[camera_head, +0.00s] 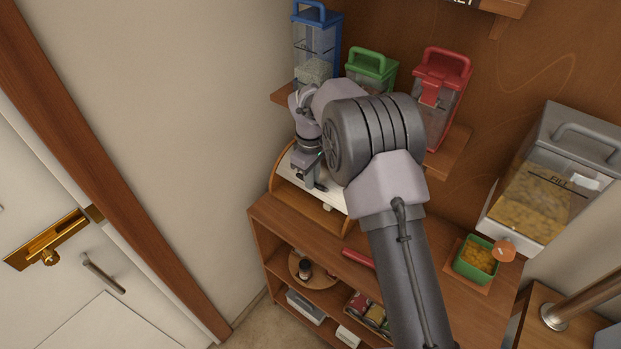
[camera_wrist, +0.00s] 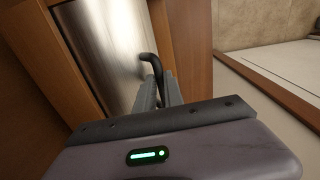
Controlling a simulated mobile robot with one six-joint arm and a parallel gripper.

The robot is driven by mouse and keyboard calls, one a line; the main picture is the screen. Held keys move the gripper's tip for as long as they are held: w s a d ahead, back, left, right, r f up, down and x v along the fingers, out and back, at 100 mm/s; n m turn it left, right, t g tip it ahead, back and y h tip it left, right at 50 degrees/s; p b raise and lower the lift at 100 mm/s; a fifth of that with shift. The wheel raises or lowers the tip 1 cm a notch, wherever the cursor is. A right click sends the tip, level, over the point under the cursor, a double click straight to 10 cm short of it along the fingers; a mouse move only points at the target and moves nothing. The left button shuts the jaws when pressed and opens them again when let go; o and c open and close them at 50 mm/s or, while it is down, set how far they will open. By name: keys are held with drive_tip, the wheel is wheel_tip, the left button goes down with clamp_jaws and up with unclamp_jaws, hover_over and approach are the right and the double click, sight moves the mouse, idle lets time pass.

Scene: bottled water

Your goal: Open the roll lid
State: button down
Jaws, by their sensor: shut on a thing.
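The roll-lid box (camera_head: 302,203) stands on the top of the wooden cabinet, against the left wall. Its pale, curved roll lid (camera_head: 287,168) shows left of my arm; in the wrist view the lid (camera_wrist: 108,58) is a brushed metal sheet between wooden sides. A dark curved handle (camera_wrist: 149,62) is on the lid. My gripper (camera_wrist: 160,85) is shut on this handle, with a finger on each side of it. In the head view my gripper (camera_head: 316,184) is at the front of the lid, and my arm hides the box's right part.
Blue (camera_head: 316,35), green (camera_head: 371,64) and red (camera_head: 441,75) lidded containers stand on a shelf above the box. A large clear bin (camera_head: 545,190) hangs at the right. A green bowl (camera_head: 476,260) sits on the cabinet top. The wall (camera_head: 190,120) is close at the left.

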drive_tip(key=shift+d+f, duration=0.15)
